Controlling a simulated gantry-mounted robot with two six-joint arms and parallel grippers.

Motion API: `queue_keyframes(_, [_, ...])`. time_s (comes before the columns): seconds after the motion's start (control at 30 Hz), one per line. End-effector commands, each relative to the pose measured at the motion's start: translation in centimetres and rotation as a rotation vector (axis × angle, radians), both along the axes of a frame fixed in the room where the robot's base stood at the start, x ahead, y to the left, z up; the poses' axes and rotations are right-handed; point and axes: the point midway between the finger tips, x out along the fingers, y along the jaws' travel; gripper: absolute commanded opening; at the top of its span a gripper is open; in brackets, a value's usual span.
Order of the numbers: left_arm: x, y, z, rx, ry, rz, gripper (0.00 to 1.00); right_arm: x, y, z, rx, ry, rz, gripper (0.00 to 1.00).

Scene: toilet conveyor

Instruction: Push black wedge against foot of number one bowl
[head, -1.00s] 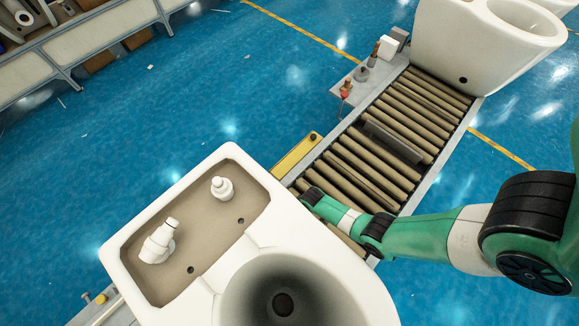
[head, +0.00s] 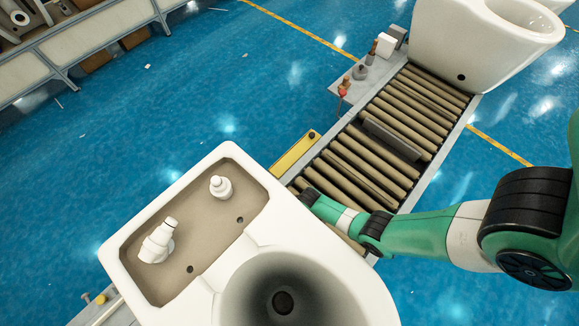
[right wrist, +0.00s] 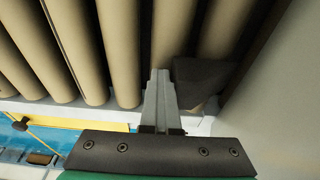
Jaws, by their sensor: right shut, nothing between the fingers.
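In the right wrist view a black wedge (right wrist: 205,80) lies on the rollers. The pale wall of the near bowl (right wrist: 285,110) rises just right of it; I cannot tell whether they touch. My right gripper (right wrist: 158,80) is shut and empty, its fingertips low over the rollers close to the wedge's left side. In the head view the near white bowl (head: 330,285) hides this gripper and wedge. A dark wedge-like block (head: 392,140) lies across the rollers farther back. No number shows on either bowl. My left gripper is not in view.
The roller conveyor (head: 345,165) runs from the near bowl to another white bowl (head: 455,60) at its far end. A side shelf (head: 347,88) holds small tools. A yellow box (head: 296,154) sits at the conveyor's left edge.

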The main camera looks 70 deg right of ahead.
Motion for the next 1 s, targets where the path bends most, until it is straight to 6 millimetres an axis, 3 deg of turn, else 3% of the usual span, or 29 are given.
queue_keyframes(1.0, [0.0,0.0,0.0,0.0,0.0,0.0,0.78,0.4,1.4,0.0,0.0,0.001,0.002,0.0])
